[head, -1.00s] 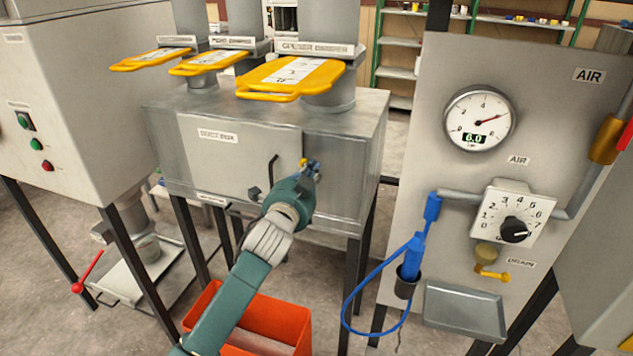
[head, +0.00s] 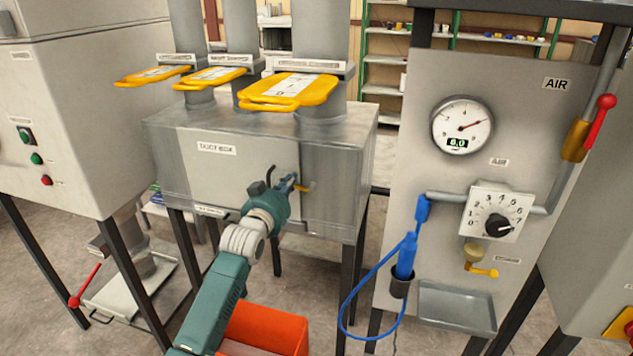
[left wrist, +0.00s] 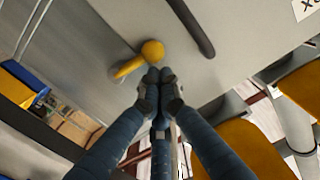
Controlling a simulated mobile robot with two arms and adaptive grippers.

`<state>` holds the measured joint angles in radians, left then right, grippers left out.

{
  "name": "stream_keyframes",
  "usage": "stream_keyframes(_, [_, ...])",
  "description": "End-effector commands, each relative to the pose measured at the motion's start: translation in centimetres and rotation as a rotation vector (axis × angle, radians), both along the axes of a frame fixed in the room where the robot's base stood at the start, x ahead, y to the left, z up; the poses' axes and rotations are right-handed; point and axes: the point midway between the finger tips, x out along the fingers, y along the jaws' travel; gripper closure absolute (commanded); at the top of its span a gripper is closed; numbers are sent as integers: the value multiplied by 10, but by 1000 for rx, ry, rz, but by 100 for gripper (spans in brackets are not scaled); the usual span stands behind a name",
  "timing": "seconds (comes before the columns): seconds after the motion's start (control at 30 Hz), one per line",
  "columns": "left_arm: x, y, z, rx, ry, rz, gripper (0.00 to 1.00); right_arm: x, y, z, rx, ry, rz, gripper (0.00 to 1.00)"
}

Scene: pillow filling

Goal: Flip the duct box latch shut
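The duct box (head: 340,195) is a grey metal box with a flat front door (head: 225,170). In the left wrist view the latch (left wrist: 128,67) shows as a yellow bar with a round knob. My left gripper (left wrist: 160,76) has its fingertips together with nothing seen between them, right beside the knob; I cannot tell whether they touch it. My right gripper is not in view.
A black door handle (head: 270,174) stands just left of my gripper. Yellow slide gates (head: 290,90) stick out above the box. An orange bin (head: 265,328) is below. The air panel (head: 400,150) with its blue hose (head: 352,285) stands to the right.

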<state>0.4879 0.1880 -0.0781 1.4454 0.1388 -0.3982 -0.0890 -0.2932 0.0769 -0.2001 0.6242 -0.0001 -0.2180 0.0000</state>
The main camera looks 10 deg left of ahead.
Motion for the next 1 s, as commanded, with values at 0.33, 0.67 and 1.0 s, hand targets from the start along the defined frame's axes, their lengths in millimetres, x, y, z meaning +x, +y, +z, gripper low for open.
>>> stream_keyframes(0.33, [0, 6, -9, -171, 7, 0, 100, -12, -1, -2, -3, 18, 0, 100])
stream_keyframes(0.67, [0, 7, -11, -213, 8, -1, 100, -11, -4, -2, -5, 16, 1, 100])
stream_keyframes(1.0, [0, 7, -11, -212, 8, 0, 100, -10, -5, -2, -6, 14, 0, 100])
